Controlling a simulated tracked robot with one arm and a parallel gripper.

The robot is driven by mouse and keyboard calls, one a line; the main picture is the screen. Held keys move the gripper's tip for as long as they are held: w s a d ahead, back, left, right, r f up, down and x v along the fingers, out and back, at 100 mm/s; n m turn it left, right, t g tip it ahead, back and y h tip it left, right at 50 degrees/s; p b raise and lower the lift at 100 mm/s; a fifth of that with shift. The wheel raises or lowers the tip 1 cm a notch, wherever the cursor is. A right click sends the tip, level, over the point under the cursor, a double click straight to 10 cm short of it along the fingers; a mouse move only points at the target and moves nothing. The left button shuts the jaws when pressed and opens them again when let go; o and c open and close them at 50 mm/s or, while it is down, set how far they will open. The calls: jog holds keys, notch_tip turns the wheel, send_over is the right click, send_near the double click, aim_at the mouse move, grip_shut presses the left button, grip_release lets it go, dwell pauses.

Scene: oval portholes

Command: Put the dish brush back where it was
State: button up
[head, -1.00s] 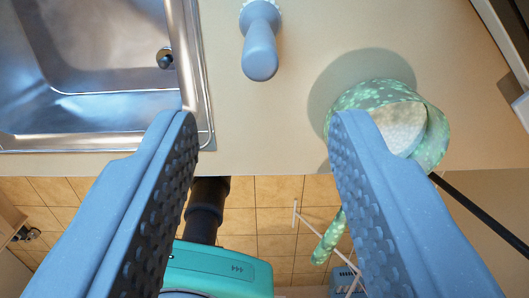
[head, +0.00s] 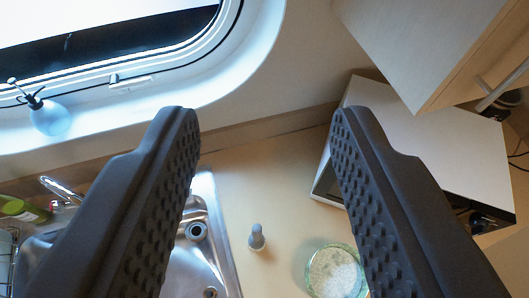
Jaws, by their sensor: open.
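The dish brush, a small blue-grey thing (head: 256,238), is on the beige counter (head: 232,172), right of the sink. It is small in view, and I cannot tell whether it stands or lies. My gripper (head: 263,112) is open, with its two dark textured fingers wide apart and nothing between the tips. In the picture the brush shows below the fingertips, in the gap between the fingers, and it is not touched by them.
A sink (head: 208,262) is at lower left, partly behind the left finger. A greenish container with pale contents (head: 335,272) stands right of the brush. A white microwave-like box (head: 445,150) and a cabinet (head: 420,40) are at right. A spray bottle (head: 49,118) stands by the oval window.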

jog(key=shift+t, duration=0.8)
jog(key=s+r, duration=0.1)
jog(key=r, duration=0.1)
jog(key=s+r, duration=0.2)
jog(key=shift+s+r, duration=0.2)
notch_tip(320, 180, down, 13)
jog(key=b, duration=1.3)
jog(key=shift+c, duration=0.3)
jog(key=shift+r, duration=0.1)
jog(key=shift+c, duration=0.2)
